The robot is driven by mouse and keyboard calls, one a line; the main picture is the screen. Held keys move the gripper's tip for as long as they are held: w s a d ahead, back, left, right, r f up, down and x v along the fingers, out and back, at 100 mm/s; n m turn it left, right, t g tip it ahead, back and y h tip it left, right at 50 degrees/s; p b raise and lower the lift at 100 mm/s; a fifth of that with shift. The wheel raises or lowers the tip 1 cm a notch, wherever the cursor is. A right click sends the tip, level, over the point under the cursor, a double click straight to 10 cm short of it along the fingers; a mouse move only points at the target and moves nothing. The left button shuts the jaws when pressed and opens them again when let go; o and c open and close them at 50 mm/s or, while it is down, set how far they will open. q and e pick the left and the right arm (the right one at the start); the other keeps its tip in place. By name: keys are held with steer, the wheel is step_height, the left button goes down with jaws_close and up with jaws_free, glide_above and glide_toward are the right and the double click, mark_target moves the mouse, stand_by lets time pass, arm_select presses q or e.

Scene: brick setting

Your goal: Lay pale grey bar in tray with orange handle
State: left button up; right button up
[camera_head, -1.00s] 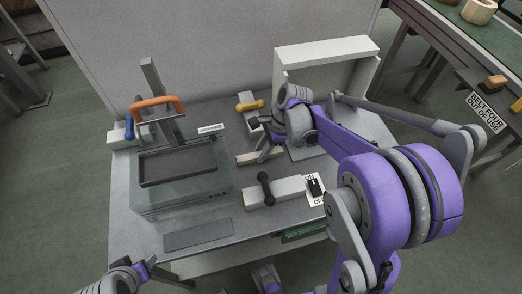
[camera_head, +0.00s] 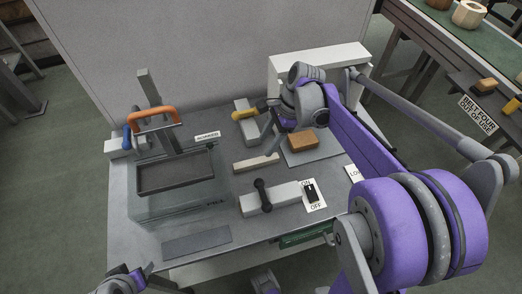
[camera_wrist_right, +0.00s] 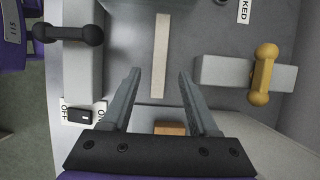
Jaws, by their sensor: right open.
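In the right wrist view the bar (camera_wrist_right: 160,55) lies upright in the picture, ahead of and between my fingers. My right gripper (camera_head: 274,136) is open and empty above the table, behind and right of the bar; both fingers show in the wrist view (camera_wrist_right: 160,76). The dark tray (camera_head: 176,190) with the orange handle (camera_head: 153,117) stands at the left and looks empty. My left gripper (camera_head: 147,270) is at the bottom left, its jaws unclear.
A block with a black handle (camera_head: 262,194) and an ON/OFF switch (camera_head: 311,193) stand right of the tray. A yellow-handled block (camera_head: 249,112) is behind the bar. An orange-brown block (camera_head: 303,141) sits before a white housing (camera_head: 318,60). A dark flat plate (camera_head: 197,241) lies in front.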

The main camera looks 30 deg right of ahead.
mark_target(254, 161)
steer(key=v, duration=0.2)
steer(key=shift+d+r, duration=0.2)
steer(key=shift+r, duration=0.15)
steer(key=shift+o, duration=0.5)
steer(key=shift+d+r, duration=0.15)
steer(key=shift+r, duration=0.1)
steer(key=d+f+y, duration=0.1)
steer(key=d+f+y+b, duration=0.1)
steer(key=f+y, duration=0.1)
steer(key=shift+s+d+f+t, duration=0.15)
steer(key=shift+f+t, duration=0.05)
steer(key=shift+t, duration=0.1)
steer(key=shift+f+y+b, duration=0.3)
steer(key=shift+f+y, duration=0.3)
steer(key=shift+y, duration=0.1)
steer(key=x, duration=0.4)
steer(key=shift+r, duration=0.15)
steer(key=shift+x, duration=3.05)
steer(key=shift+r, duration=0.1)
jaws_close()
